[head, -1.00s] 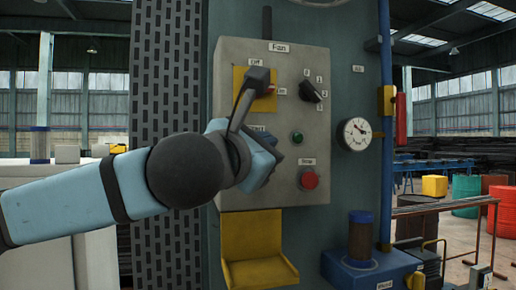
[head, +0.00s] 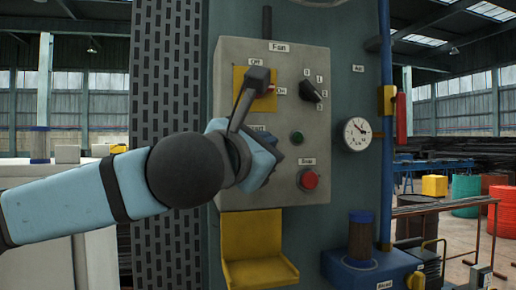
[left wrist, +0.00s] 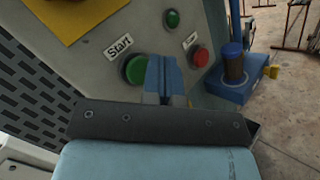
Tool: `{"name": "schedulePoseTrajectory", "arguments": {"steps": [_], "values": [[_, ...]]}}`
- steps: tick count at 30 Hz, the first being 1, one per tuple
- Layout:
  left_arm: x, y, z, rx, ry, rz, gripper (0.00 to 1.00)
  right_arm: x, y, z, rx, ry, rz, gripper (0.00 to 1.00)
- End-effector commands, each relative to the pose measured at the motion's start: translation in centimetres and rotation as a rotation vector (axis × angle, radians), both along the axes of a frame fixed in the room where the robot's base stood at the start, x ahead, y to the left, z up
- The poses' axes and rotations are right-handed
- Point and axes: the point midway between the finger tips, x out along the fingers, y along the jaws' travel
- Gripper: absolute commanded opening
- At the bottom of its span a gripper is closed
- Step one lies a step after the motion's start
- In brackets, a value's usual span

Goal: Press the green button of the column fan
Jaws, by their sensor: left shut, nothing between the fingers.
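The fan's control box (head: 231,190), labelled Fan, is fixed to a grey-blue column. Its large green button (left wrist: 135,69), labelled Start, shows in the left wrist view; in the head view my gripper and wrist hide it. My left gripper (head: 274,152) is in front of the box's lower left part. In the left wrist view its blue fingers (left wrist: 162,72) are shut and empty, overlapping the right edge of the green button. I cannot tell whether they touch it. My right gripper is not in view.
A red button (head: 308,179) is to the right, below a small green lamp (head: 297,138). A grey lever (head: 257,77) on a yellow plate and a black rotary knob (head: 311,91) are above. A yellow bracket (head: 252,235) is below the box.

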Motion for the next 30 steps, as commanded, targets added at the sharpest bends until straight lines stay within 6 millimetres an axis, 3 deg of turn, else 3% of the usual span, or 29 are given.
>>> {"name": "schedulePoseTrajectory", "arguments": {"steps": [30], "values": [[0.82,0.28,0.01,0.0,0.0,0.001,0.0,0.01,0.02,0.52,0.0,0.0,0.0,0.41]]}}
